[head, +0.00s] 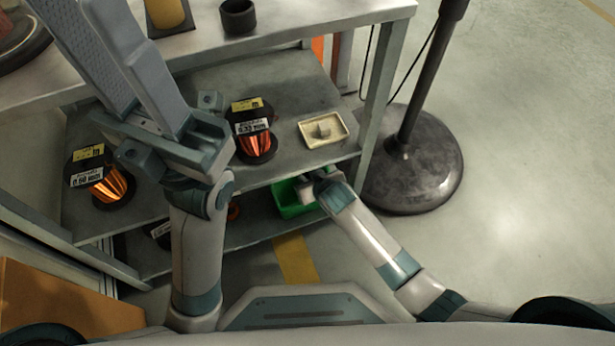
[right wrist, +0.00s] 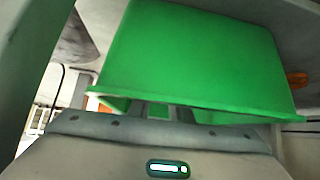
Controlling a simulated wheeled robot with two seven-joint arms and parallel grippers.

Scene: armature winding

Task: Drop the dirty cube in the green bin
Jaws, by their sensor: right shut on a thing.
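The green bin (head: 290,199) is on the lower shelf in the head view. It fills much of the right wrist view (right wrist: 195,55), with its rim running right across in front of my gripper body. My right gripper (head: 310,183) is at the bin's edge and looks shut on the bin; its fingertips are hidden. A small grey cube-like piece (head: 322,130) sits in a cream tray (head: 309,140) on the shelf above; I cannot tell whether it is dirty. My left gripper (head: 105,55) is raised close to the camera, its fingers overlapping in view, with nothing seen between them.
Spools of copper wire (head: 256,145) (head: 108,186) stand on the middle shelf. A dark cup (head: 238,17) and a yellow cylinder (head: 166,12) are on the top. A post with a heavy round base (head: 425,175) stands right of the shelves. Floor beyond is clear.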

